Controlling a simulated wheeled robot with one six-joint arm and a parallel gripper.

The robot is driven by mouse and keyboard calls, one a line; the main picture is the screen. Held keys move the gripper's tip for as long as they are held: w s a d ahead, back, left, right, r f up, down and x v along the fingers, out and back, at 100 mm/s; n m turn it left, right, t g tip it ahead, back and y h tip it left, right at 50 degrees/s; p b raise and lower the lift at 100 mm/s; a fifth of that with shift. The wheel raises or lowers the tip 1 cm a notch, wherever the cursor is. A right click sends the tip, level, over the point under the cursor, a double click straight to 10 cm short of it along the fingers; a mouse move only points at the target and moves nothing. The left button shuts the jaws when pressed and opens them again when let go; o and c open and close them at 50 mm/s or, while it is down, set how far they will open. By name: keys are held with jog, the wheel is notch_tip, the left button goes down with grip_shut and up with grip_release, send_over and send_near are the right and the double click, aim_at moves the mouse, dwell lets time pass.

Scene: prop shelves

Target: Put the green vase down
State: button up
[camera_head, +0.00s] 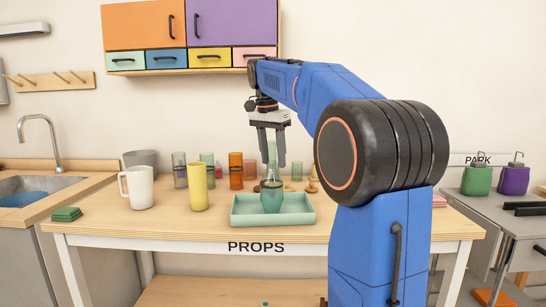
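The green vase (271,195) is upright, with a slim neck and a wider, darker lower body. My gripper (271,160) points straight down over the tray, with one finger on each side of the vase's neck, and looks closed on it. The vase's lower body shows against the pale green tray (272,220) on the table. I cannot tell whether its base touches the tray floor or hangs just above it, because the front wall is close to its base.
On the table (150,223) stand a yellow cylinder (198,188), a white mug (138,188), an orange glass (236,170) and several other glasses behind. Small brown items lie behind the tray. A green block (66,214) lies at the left. The table front is clear.

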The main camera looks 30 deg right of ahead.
notch_tip(320, 180, up, 12)
jog(key=a, duration=0.1)
jog(key=shift+s+a, duration=0.25)
jog(key=shift+a, duration=0.1)
dwell(0.4)
jog(key=s+a+f+n+t, duration=0.1)
jog(key=s+a+f+n, duration=0.4)
jog(key=s+f, duration=0.5)
jog(key=s+a+f+n+t+y, duration=0.1)
jog(key=s+a+f+n, duration=0.4)
jog(key=s+f, duration=0.5)
jog(key=s+a+f+n+t, duration=0.2)
jog(key=s+f, duration=0.8)
jog(key=f, duration=1)
jog(key=a+n, duration=0.2)
jog(key=a, duration=0.1)
jog(key=shift+s+a+f+n+y, duration=0.25)
jog(key=shift+s+f+n+y, duration=0.05)
jog(key=shift+s+n+y, duration=0.1)
